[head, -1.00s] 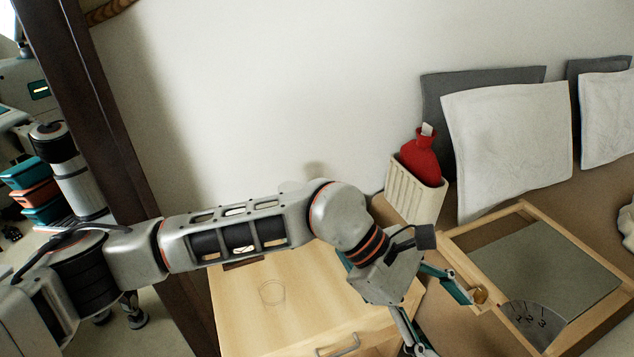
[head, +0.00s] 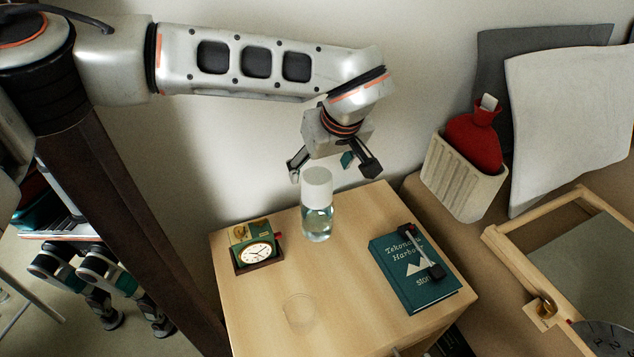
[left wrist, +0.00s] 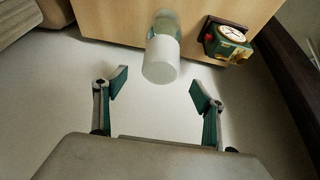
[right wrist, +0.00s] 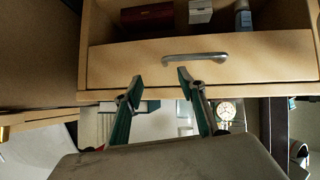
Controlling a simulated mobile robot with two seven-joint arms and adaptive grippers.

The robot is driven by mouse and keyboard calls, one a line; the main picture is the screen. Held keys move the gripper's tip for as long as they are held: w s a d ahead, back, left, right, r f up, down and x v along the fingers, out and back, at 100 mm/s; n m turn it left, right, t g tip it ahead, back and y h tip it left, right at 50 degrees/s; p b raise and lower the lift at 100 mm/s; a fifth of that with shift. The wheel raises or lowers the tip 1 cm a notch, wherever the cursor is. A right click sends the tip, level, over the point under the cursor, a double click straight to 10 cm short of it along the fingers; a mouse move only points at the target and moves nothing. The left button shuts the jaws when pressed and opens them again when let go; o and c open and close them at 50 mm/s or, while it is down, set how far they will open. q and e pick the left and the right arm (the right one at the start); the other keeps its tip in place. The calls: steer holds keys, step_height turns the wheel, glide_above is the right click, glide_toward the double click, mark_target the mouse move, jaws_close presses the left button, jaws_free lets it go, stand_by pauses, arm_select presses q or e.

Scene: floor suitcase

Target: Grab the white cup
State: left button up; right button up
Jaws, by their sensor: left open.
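The white cup (head: 317,183) sits upside down on the neck of a clear glass bottle (head: 318,222) with liquid in it, standing at the back of the wooden nightstand. My left gripper (head: 333,166) is open and empty, just behind and above the cup in the head view. In the left wrist view, the cup (left wrist: 161,62) lies between and slightly beyond the open fingers (left wrist: 158,86), apart from both. My right gripper (right wrist: 158,80) shows only in the right wrist view, its fingers apart and empty, by the nightstand's drawer front.
A green clock (head: 256,252) stands left of the bottle. A green book (head: 413,272) with a dark object on it lies right. A faint clear round item (head: 299,310) is near the front. A wall is behind the nightstand; a cream bin (head: 464,176) stands right.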

mark_target(317, 176)
arm_select(q)
steer(key=x, duration=0.1)
steer(key=b+x, duration=0.1)
steer(key=x, duration=0.2)
steer(key=shift+s+f, duration=0.2)
steer(key=shift+s, duration=0.05)
steer(key=shift+w+a+f+b, duration=0.15)
steer(key=shift+w+f+b, duration=0.3)
steer(key=shift+f, duration=0.2)
steer(key=shift+r, duration=0.1)
steer(key=c, duration=1.2)
arm_select(e)
steer(key=shift+w+a+r+y, duration=0.15)
steer(key=shift+w+a, duration=0.05)
steer(key=shift+a, duration=0.25)
steer(key=shift+w+a+r+y, duration=0.15)
steer(key=shift+w+a, duration=0.05)
steer(key=shift+a, duration=0.25)
